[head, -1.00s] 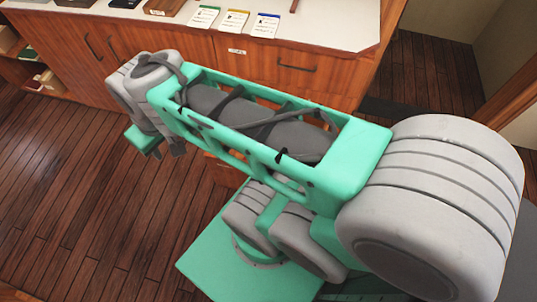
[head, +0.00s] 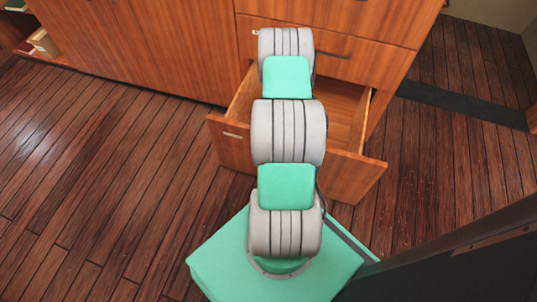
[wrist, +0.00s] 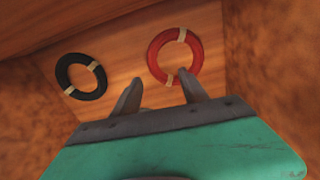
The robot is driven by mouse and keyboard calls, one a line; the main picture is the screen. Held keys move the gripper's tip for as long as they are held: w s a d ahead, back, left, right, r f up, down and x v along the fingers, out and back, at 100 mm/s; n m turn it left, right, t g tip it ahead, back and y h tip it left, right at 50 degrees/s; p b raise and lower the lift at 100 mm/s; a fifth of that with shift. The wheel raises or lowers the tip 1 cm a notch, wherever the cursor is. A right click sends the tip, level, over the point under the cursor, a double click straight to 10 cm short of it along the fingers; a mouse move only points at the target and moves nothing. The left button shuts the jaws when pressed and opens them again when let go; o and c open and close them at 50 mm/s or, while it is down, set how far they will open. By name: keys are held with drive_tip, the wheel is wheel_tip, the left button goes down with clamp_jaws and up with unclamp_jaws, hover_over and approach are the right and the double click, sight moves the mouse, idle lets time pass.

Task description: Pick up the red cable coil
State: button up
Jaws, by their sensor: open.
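The red cable coil (wrist: 151,57), a ring with pale ties, lies on the wooden drawer floor in the wrist view, upper middle. My gripper (wrist: 158,88) is open and empty, its two dark fingers pointing toward the coil. The right fingertip overlaps the lower edge of the coil in the picture; I cannot tell whether it touches. In the head view the open drawer (head: 232,146) is below the cabinet top, and my arm reaches over it, hiding the coil and the gripper.
A black cable coil (wrist: 101,76) with pale ties lies left of the red one in the drawer. Drawer walls (wrist: 262,65) stand close on both sides. The cabinet front (head: 170,50) rises behind the drawer. The wooden floor (head: 100,190) at the left is clear.

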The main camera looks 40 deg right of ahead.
drive_tip(key=f+b, duration=0.1)
drive_tip(key=f, duration=0.2)
drive_tip(key=s+f+b, duration=0.1)
drive_tip(key=f, duration=0.2)
drive_tip(key=f+b, duration=0.1)
drive_tip(key=f, duration=0.3)
drive_tip(key=shift+s+d+f+b, duration=0.1)
drive_tip(key=shift+s+d+b, duration=0.1)
drive_tip(key=shift+d+b, duration=0.2)
clamp_jaws()
